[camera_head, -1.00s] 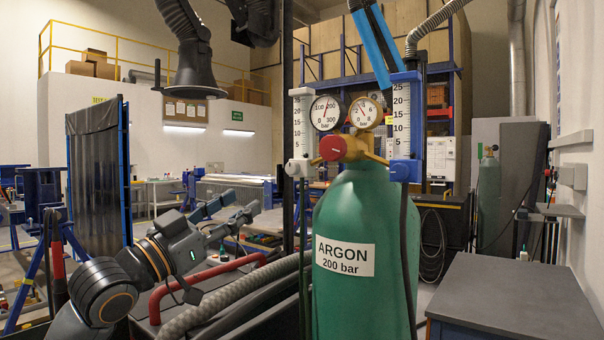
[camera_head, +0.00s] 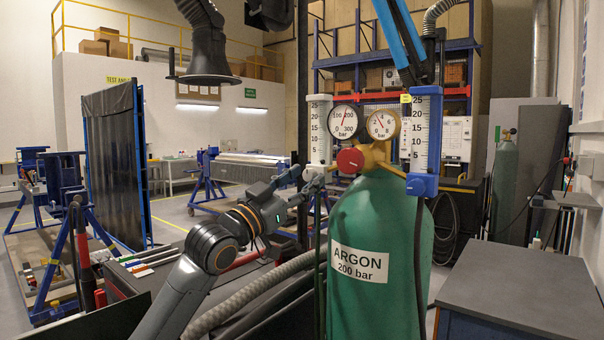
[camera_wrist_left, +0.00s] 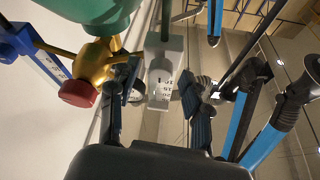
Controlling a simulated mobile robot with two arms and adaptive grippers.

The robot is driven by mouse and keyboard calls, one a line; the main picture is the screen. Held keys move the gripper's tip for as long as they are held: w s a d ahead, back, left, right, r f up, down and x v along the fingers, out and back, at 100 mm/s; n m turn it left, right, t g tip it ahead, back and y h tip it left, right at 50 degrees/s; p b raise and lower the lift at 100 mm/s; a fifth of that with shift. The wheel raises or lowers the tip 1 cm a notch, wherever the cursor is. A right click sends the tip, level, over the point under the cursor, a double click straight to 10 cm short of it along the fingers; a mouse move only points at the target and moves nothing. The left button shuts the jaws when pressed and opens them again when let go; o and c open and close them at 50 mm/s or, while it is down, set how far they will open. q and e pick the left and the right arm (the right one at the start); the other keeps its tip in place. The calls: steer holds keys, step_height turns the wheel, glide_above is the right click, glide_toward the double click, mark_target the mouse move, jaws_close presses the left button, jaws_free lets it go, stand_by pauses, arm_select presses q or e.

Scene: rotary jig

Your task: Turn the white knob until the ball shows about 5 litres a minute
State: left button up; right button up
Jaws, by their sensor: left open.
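The white-based flow meter (camera_head: 319,130) stands left of the two gauges, on the green argon cylinder (camera_head: 378,255). Its pale lower block (camera_wrist_left: 165,52) shows between my left fingers in the left wrist view. The white knob is largely covered by the gripper in the head view, and I cannot separate it clearly from the block. My left gripper (camera_head: 308,179) is open around the lower end of this meter; I cannot tell whether its fingers (camera_wrist_left: 160,80) touch anything. The ball in the tube is too small to make out. My right gripper is not in view.
A red knob (camera_head: 350,160) on the brass regulator (camera_head: 375,154) is close to the right of my left gripper. A blue-based flow meter (camera_head: 424,140) stands farther right. A grey corrugated hose (camera_head: 255,290) runs below my arm. A dark-topped bench (camera_head: 520,280) stands at right.

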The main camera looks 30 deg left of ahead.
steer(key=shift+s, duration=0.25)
arm_select(q)
jaws_close()
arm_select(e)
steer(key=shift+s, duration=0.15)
